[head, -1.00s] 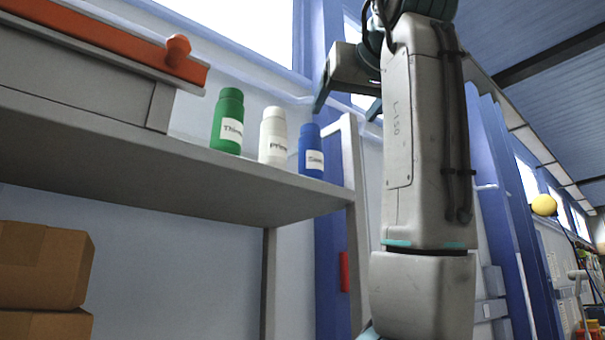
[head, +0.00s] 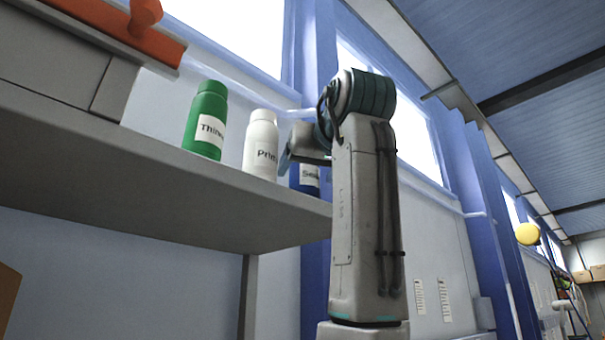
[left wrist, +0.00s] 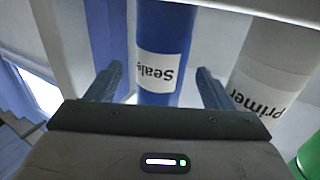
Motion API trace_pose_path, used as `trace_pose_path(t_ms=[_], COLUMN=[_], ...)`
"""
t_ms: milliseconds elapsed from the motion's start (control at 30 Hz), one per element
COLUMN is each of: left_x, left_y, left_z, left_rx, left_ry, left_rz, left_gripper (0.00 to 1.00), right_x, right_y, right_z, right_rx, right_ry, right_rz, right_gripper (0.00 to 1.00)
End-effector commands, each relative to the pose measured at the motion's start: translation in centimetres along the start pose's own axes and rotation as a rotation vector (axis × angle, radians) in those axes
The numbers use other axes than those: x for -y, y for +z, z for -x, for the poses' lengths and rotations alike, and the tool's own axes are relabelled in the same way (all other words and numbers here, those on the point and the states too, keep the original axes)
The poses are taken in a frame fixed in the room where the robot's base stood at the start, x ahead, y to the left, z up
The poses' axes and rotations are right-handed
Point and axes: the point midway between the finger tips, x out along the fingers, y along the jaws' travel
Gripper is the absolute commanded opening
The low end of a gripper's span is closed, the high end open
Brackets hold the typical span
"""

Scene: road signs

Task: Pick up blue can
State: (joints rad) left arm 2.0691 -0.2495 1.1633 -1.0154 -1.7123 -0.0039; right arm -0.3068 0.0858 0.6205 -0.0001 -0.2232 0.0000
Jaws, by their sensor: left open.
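The blue can (head: 306,180) stands on the shelf at the right end of a row, partly hidden behind my left gripper (head: 287,160) in the head view. In the left wrist view the blue can (left wrist: 168,50) has a white "Sealer" label and lies between the two open fingers of my left gripper (left wrist: 160,88). I cannot tell whether the fingers touch it. The white can (head: 261,145) labelled "Primer" stands just left of it; it also shows at the right in the left wrist view (left wrist: 272,75). My right gripper is not in view.
A green can (head: 206,120) stands left of the white one on the grey shelf (head: 150,180). A grey case with an orange handle (head: 130,30) sits at the shelf's left. A blue wall post and windows are behind.

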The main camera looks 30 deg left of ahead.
Motion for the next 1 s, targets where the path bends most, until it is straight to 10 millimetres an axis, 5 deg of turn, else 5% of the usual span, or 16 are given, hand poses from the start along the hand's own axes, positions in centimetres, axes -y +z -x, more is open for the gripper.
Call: trace_pose_path(t_ms=[167, 500, 800, 1000], left_x=[0.2, 0.1, 0.1, 0.2], left_y=[-0.5, -0.2, -0.2, -0.3], left_z=[-2.8, -4.0, -4.0, -3.9], left_rx=[0.002, 0.0, 0.0, -0.002], left_ry=[-0.002, 0.0, 0.0, 0.0], left_rz=[-0.001, 0.0, 0.0, 0.001], left_gripper=[0.74, 0.72, 0.14, 0.13], right_x=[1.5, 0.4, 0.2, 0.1], right_y=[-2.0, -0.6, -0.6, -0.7], right_z=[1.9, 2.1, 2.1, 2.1], right_rx=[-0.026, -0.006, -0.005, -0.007], right_ry=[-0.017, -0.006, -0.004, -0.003], right_rz=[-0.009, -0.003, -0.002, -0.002], right_gripper=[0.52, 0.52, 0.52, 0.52])
